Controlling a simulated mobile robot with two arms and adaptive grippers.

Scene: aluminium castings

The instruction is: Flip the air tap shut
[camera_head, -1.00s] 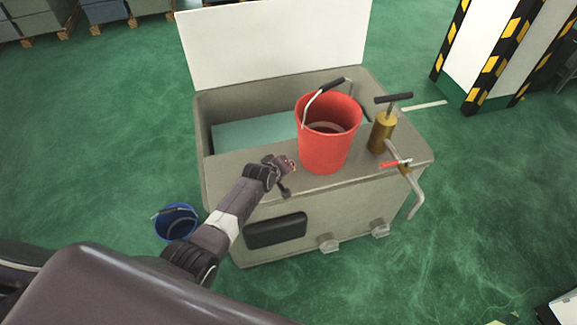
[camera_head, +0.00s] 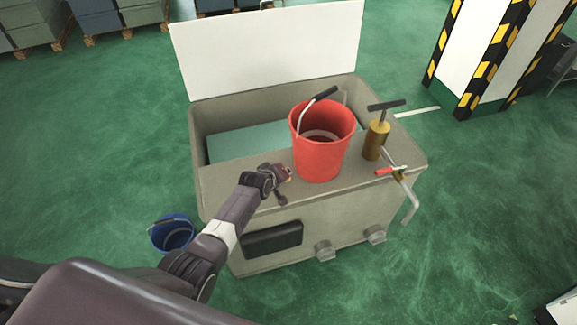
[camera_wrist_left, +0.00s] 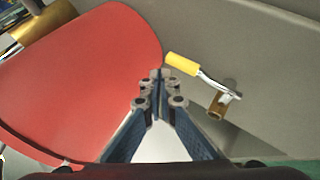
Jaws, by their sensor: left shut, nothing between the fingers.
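My left gripper (camera_head: 284,173) is shut and empty, just left of the red bucket (camera_head: 322,148) at the front edge of the grey tank's top. In the left wrist view its closed fingertips (camera_wrist_left: 160,77) point between the bucket (camera_wrist_left: 85,80) and a small brass tap (camera_wrist_left: 218,104). This tap has a metal lever with a yellow grip (camera_wrist_left: 181,63), just right of the fingertips with a visible gap. In the head view the gripper mostly hides this tap. Another tap with a red lever (camera_head: 386,171) and a bent pipe sits at the tank's right end. My right gripper is not in view.
The grey tank (camera_head: 300,220) has a raised white lid (camera_head: 268,50). A brass hand pump (camera_head: 377,140) stands right of the red bucket. A blue bucket (camera_head: 172,234) is on the green floor at left. A striped pillar (camera_head: 485,60) stands at the upper right.

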